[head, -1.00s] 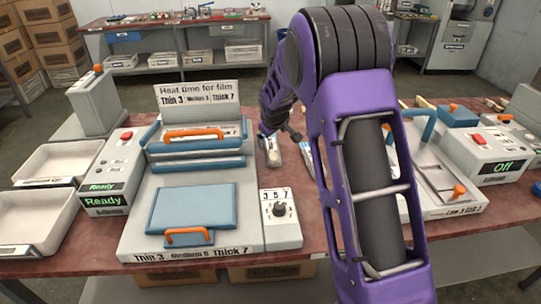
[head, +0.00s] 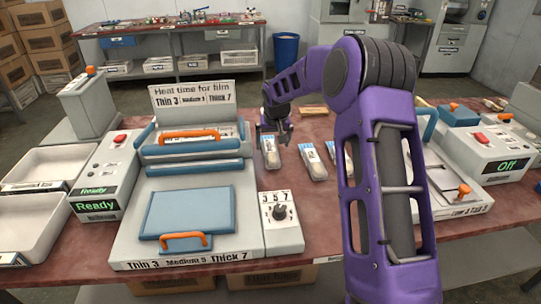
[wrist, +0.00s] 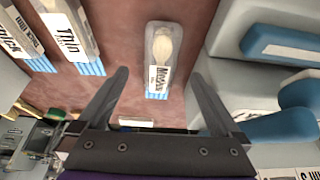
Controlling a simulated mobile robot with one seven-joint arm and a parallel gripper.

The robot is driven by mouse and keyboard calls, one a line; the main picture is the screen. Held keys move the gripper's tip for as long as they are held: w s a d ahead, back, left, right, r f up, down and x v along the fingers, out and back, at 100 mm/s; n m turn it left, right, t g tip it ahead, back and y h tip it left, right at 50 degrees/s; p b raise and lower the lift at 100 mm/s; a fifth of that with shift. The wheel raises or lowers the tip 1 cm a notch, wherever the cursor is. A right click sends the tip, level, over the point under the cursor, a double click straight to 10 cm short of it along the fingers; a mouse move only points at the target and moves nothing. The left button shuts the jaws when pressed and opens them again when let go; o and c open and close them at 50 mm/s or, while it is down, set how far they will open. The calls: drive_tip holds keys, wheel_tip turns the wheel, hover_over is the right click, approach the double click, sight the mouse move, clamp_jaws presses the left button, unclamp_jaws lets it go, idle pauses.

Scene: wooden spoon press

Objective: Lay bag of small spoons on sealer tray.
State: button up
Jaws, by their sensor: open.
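Three clear bags with blue-striped ends lie on the table right of the sealer. The left bag (head: 271,151) is nearest my gripper (head: 274,130). In the wrist view this bag (wrist: 160,50) shows a pale wooden spoon shape and a label that seems to read Medium. My gripper (wrist: 160,78) is open and empty, with its fingers to either side of that bag's image. The middle bag (head: 313,162), labelled Thin in the wrist view (wrist: 72,38), lies beside it. The right bag (head: 340,157) is partly hidden by my arm. The sealer tray (head: 188,212) is a bare blue plate with an orange handle.
A dial box (head: 282,232) marked 3 5 7 stands right of the sealer. A control box (head: 100,175) reads Ready. White bins (head: 45,168) are at the left. Another machine (head: 490,150) at the right reads Off. The sealer's raised upper part (head: 190,140) stands behind the tray.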

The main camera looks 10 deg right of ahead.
sight(271, 153)
drive_tip(key=shift+b+x, duration=0.3)
drive_tip(key=shift+x, duration=2.9)
drive_tip(key=shift+a, duration=0.1)
